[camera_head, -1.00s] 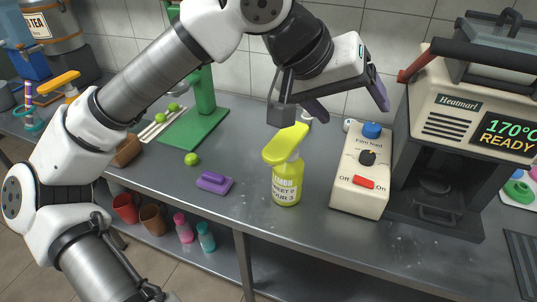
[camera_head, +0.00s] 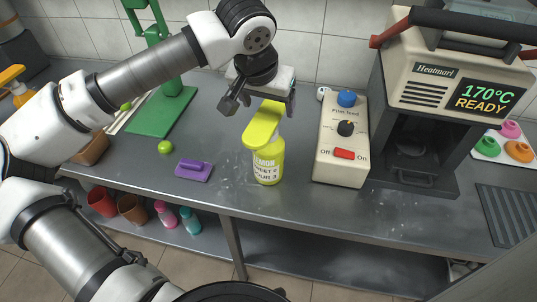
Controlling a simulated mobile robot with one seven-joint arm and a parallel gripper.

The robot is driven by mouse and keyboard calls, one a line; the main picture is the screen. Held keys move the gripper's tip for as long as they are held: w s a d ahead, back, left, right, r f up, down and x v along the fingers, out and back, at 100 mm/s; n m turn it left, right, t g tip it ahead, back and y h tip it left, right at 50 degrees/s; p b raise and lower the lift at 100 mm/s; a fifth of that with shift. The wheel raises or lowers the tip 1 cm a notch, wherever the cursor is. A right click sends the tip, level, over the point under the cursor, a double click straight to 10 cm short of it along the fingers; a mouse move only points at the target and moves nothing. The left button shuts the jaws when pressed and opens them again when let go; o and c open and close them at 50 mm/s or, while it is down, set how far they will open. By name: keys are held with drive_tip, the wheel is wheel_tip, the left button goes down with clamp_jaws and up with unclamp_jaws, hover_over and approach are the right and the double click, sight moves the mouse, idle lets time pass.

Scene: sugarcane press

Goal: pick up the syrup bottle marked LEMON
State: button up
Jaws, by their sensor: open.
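The syrup bottle (camera_head: 268,167) is yellow with a large yellow pump head and stands upright on the grey counter, near its front edge. Its label is only partly legible now; SWEET and SOUR lines show under the name. My gripper (camera_head: 261,100) is open, pointing down around the height of the pump head. One finger shows left of the head and one to its right. The pump head hides part of the space between the fingers, so I cannot tell whether they touch it. Nothing is visibly held.
A cream film-feed box (camera_head: 341,145) stands close to the bottle's right, with the Heatmarl machine (camera_head: 440,85) beyond. A green press (camera_head: 160,108) stands behind left. Cups and small bottles sit on the shelf below.

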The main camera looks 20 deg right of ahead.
sight(268, 113)
drive_tip(key=p+x, duration=0.2)
drive_tip(key=x, duration=0.3)
drive_tip(key=shift+a+f, duration=0.1)
drive_tip(key=shift+a, duration=0.1)
drive_tip(key=shift+c, duration=0.5)
clamp_jaws()
